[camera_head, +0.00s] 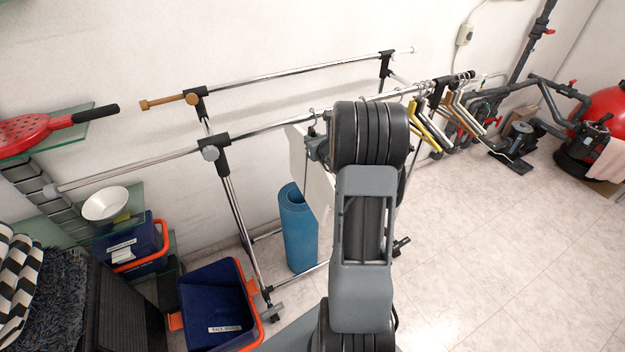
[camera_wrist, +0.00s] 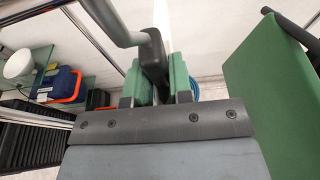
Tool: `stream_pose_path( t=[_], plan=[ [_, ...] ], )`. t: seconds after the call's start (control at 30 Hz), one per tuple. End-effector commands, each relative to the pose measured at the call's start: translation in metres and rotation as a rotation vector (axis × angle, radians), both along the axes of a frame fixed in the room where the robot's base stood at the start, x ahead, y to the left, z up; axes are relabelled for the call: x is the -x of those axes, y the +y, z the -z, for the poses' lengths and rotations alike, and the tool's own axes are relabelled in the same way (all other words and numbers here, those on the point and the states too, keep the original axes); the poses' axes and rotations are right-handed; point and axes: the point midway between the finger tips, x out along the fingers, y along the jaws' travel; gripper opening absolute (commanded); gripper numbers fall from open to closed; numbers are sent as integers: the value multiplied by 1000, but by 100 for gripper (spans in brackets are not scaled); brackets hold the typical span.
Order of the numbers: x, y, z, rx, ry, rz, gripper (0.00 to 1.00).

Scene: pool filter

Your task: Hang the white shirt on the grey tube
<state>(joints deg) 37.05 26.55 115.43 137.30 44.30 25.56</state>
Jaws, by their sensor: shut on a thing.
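A white flat piece (camera_head: 310,180), which looks like the white shirt, shows just left of my arm in the head view, upright below the front rail; my arm hides its right part. My gripper (camera_wrist: 162,82) has green fingers and is shut on a dark grey piece with a bent grey bar (camera_wrist: 112,28); this may be the shirt's hanger, but I cannot tell for sure. The grey tube, seemingly the rack's front rail (camera_head: 265,131), runs past my gripper. Whether the shirt's hook rests on it is hidden.
Several hangers (camera_head: 430,130) crowd the rail's right end. A blue rolled mat (camera_head: 297,235) and a blue bin (camera_head: 212,300) with orange handles stand below. A green panel (camera_wrist: 275,100) fills the wrist view's right side.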

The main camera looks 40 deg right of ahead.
Motion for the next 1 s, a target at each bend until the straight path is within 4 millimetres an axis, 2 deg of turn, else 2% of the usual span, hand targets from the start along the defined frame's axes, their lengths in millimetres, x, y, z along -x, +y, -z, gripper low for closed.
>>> stream_pose_path(
  t=[1.0],
  plan=[
    [0,0,-16,2,-5,0,0]
  ],
)
